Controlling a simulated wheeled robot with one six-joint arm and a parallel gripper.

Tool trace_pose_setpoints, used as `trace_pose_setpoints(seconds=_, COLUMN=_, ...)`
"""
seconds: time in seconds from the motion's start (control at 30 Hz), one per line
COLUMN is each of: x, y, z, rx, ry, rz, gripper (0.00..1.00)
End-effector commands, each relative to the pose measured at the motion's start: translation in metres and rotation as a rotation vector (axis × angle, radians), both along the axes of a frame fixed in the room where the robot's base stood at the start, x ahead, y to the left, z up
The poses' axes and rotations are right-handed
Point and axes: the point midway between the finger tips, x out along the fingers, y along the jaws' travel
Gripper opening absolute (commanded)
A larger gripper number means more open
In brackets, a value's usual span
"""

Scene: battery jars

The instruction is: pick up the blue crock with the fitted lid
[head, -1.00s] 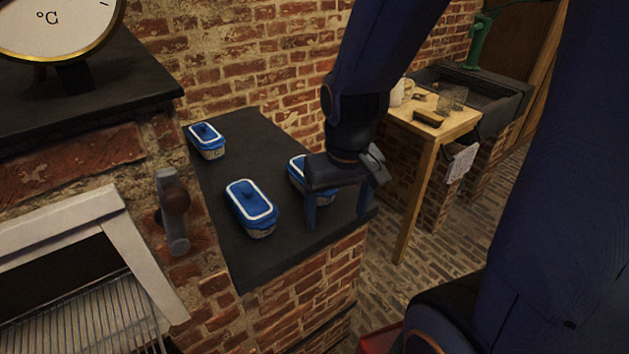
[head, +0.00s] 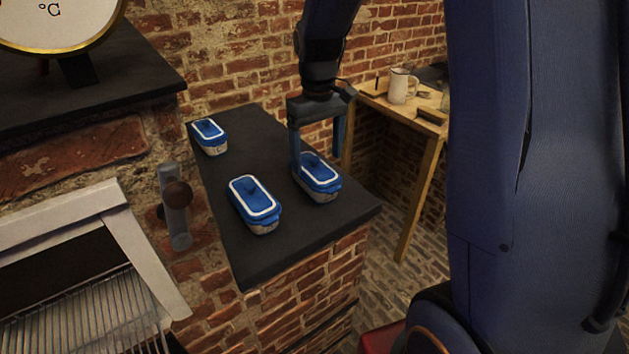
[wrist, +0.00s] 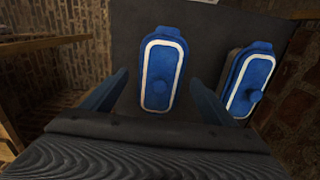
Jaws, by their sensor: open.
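Three blue-lidded crocks with pale lower bodies and white-banded lids stand on a dark counter (head: 285,250). One is at the right (head: 318,182), one at front left (head: 254,205), one at the far left (head: 210,137). My gripper (head: 316,157) is open and empty, its fingers pointing down over the right crock. In the wrist view that crock (wrist: 161,75) lies between and ahead of the fingertips, apart from both. The front-left crock (wrist: 250,82), with a knob on its lid, is partly behind the right finger. I cannot tell clearly which lids are fitted.
A brick wall (head: 240,75) rises behind the counter. A wooden table (head: 425,130) with a pale mug (head: 402,86) stands beyond it at right. At left are an oven opening with a wire rack (head: 95,315), a handle (head: 176,200) and a dial (head: 60,25).

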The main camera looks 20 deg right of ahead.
Motion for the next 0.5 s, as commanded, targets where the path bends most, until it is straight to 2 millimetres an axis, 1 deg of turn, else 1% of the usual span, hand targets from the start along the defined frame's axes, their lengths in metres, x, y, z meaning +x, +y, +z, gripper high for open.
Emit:
trace_pose_setpoints(seconds=0.03, x=-0.001, y=0.0, z=-0.006, rx=0.0, ry=0.005, rz=0.0, gripper=0.8)
trace_pose_setpoints(seconds=0.27, x=0.003, y=0.002, z=-0.024, rx=0.0, ry=0.003, rz=-0.001, gripper=0.8)
trace_pose_setpoints(seconds=0.5, x=0.008, y=0.005, z=-0.052, rx=0.0, ry=0.003, rz=-0.002, gripper=0.8)
